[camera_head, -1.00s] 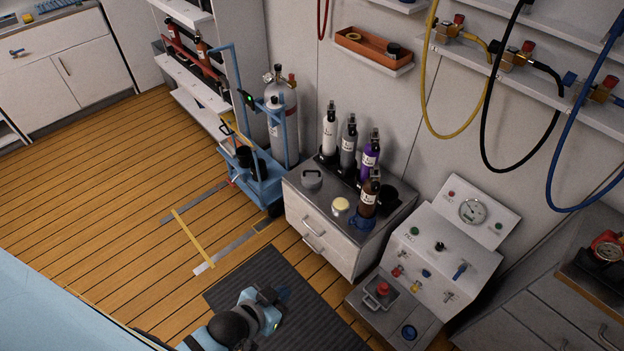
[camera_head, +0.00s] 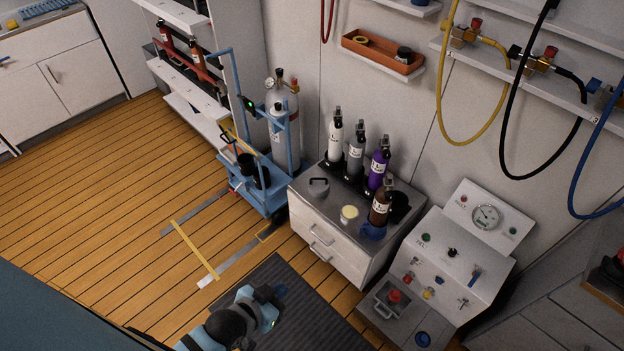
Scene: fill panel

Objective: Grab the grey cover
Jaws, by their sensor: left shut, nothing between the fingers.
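A grey round cover (camera_head: 318,187) with a handle on top sits at the left end of the top of a white drawer cabinet (camera_head: 330,243). My left gripper (camera_head: 277,292) is low in the head view, above the dark ribbed mat, in front of the cabinet and well apart from the cover. Its fingers are small and partly hidden by the wrist; it is shut and empty. My right gripper is not in view.
Several small bottles, white, grey, purple (camera_head: 377,163) and brown (camera_head: 381,202), stand on the cabinet with a cream-lidded jar (camera_head: 349,214). A sloped gauge panel (camera_head: 455,250) is to the right, a blue cylinder cart (camera_head: 262,190) to the left. The dark mat (camera_head: 300,318) looks clear.

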